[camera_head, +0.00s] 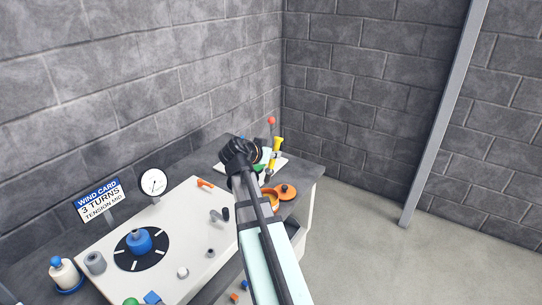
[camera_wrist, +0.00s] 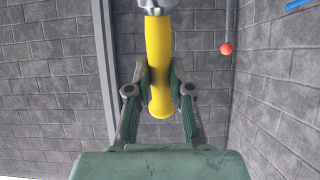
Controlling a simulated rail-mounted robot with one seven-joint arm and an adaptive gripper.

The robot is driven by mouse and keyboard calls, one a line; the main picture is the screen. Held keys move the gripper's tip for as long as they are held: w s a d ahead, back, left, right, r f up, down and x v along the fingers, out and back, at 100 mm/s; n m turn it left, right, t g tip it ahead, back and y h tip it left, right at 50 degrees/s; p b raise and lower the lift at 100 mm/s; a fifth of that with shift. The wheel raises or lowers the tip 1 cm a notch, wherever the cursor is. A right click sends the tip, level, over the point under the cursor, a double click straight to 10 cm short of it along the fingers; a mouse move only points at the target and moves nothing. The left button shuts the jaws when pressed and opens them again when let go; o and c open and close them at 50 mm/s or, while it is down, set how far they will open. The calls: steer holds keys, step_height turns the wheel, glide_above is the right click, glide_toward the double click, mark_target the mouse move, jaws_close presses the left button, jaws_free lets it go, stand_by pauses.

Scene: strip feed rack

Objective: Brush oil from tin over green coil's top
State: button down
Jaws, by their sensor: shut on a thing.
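My gripper (camera_wrist: 160,90) is shut on a yellow handle (camera_wrist: 159,60), with a finger on each side of it. A grey metal collar (camera_wrist: 158,4) shows at the handle's far end; whatever lies beyond is out of view. In the head view the yellow handle (camera_head: 278,143) stands at the back right of the bench, partly hidden by my gripper (camera_head: 274,154). An orange round tin (camera_head: 269,195) sits on the bench just right of my arm, partly covered by it. A bit of green (camera_head: 262,167) shows beside my wrist; I cannot tell whether it is the coil.
An orange disc with a knob (camera_head: 288,191) lies beside the tin. A red ball on a rod (camera_head: 271,120) stands behind the handle. A white board (camera_head: 190,215) carries a blue spool (camera_head: 139,240) and pegs. A dial (camera_head: 152,183) and sign (camera_head: 99,200) stand along the wall.

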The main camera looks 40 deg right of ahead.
mark_target(270, 165)
steer(key=shift+f+b, duration=0.9)
steer(key=shift+f, duration=1.55)
steer(key=shift+f+b, duration=2.15)
steer(key=shift+f, duration=0.2)
steer(key=shift+r, duration=0.2)
steer(key=shift+r+p, duration=1.25)
steer(key=shift+r, duration=1.95)
steer(key=shift+r, duration=0.1)
